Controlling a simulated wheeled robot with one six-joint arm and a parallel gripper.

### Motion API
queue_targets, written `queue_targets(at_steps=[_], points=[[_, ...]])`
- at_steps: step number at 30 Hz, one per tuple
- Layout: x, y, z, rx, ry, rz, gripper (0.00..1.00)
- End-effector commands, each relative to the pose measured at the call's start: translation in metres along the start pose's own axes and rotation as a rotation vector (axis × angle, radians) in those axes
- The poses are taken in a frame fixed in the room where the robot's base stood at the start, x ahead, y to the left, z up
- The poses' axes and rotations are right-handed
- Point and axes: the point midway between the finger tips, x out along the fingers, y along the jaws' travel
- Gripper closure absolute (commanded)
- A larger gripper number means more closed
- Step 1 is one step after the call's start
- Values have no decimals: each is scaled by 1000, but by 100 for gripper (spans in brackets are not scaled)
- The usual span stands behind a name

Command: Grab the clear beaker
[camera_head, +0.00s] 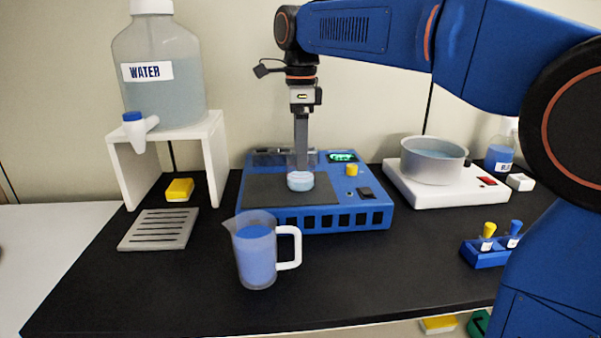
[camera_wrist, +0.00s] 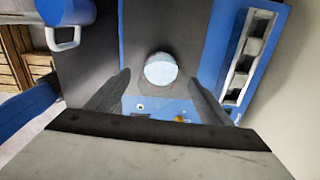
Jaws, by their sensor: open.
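A small clear round vessel (camera_head: 300,182) with pale blue-white contents sits on the dark plate of the blue machine (camera_head: 345,216). It looks like the clear beaker. My gripper (camera_head: 301,168) points straight down above it, in line with it in the head view. In the wrist view, the vessel (camera_wrist: 161,69) shows just beyond the tips of my open gripper (camera_wrist: 158,78), roughly centred between the two fingers. Nothing is held. The exact height gap between the fingertips and the vessel is hard to tell.
A jug of blue liquid (camera_head: 257,255) stands in front of the machine; its handle shows in the wrist view. A water tank (camera_head: 160,70) on a white stand is left. A pot (camera_head: 433,160) on a white hotplate is right. A blue vial rack (camera_head: 486,254) stands front right.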

Motion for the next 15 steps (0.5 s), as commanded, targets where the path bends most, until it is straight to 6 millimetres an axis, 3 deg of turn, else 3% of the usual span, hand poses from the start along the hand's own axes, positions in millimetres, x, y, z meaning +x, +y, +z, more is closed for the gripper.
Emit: queue_targets(at_steps=[9,15], points=[[40,-2,0,0,1,2,26],[50,-2,0,0,0,0,26]])
